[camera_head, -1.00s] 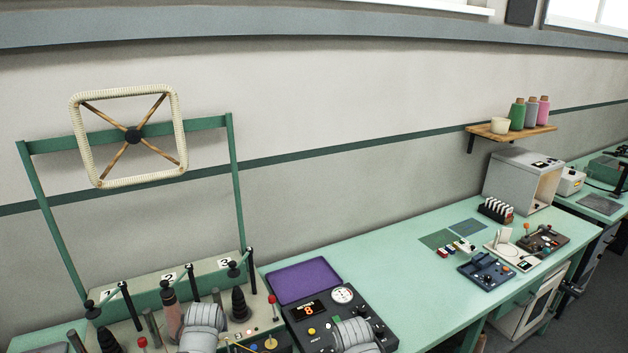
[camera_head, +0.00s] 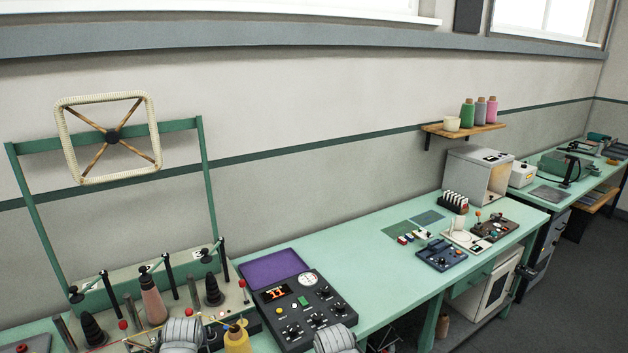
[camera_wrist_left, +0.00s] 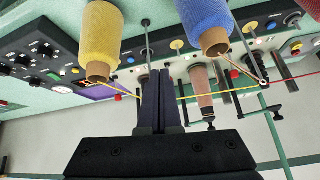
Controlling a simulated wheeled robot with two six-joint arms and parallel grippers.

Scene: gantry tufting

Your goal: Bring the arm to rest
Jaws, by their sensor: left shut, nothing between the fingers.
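In the left wrist view my left gripper (camera_wrist_left: 160,73) is shut, its two dark fingers side by side with nothing between them. A yellow yarn cone (camera_wrist_left: 102,38) and a blue yarn cone (camera_wrist_left: 204,22) show on either side of the fingers. A pink cone (camera_wrist_left: 203,82) shows to their right. A yellow strand and a red strand run close to the fingers in this view; I cannot tell whether they touch. In the head view only grey rounded parts of my arms show at the bottom edge. The right gripper is not in view.
The green bench holds a control box (camera_head: 302,312) with a lit display, a purple pad (camera_head: 272,268) and a numbered yarn station with dark posts. A green frame (camera_head: 207,190) stands behind it. Bare bench top (camera_head: 365,265) lies right of the control box.

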